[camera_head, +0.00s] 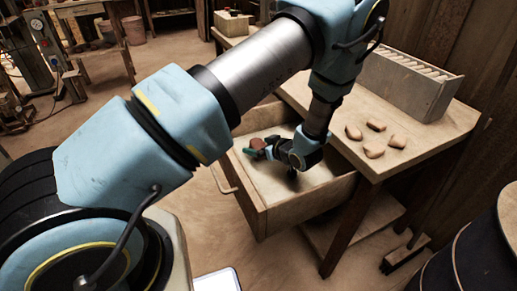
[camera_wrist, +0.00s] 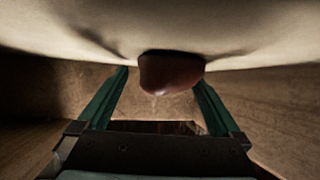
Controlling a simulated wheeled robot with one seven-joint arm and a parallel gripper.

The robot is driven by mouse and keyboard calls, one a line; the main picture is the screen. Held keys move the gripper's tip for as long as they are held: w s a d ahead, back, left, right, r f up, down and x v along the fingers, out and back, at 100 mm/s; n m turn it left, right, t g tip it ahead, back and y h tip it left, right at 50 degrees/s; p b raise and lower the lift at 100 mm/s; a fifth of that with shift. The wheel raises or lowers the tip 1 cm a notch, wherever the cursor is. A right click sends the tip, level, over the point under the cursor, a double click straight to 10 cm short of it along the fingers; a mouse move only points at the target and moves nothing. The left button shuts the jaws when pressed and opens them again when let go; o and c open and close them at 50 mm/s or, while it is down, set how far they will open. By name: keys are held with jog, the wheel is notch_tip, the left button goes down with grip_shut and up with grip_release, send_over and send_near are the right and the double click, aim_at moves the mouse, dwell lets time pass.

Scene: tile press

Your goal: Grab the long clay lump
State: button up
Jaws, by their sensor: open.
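A reddish-brown clay lump (camera_head: 258,143) lies in the open drawer (camera_head: 312,196). It also shows in the wrist view (camera_wrist: 170,73), resting against the pale drawer floor; its full length cannot be told from this angle. My gripper (camera_head: 262,149) reaches down into the drawer at the lump. In the wrist view my gripper (camera_wrist: 163,80) has its two green fingers apart, one on each side of the lump.
Several smaller brown lumps (camera_head: 374,150) lie on the wooden table (camera_head: 432,140) above the drawer. A grey slotted box (camera_head: 407,84) stands behind them. A dark barrel (camera_head: 480,250) stands at the right.

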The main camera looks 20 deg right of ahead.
grip_shut()
dwell(0.7)
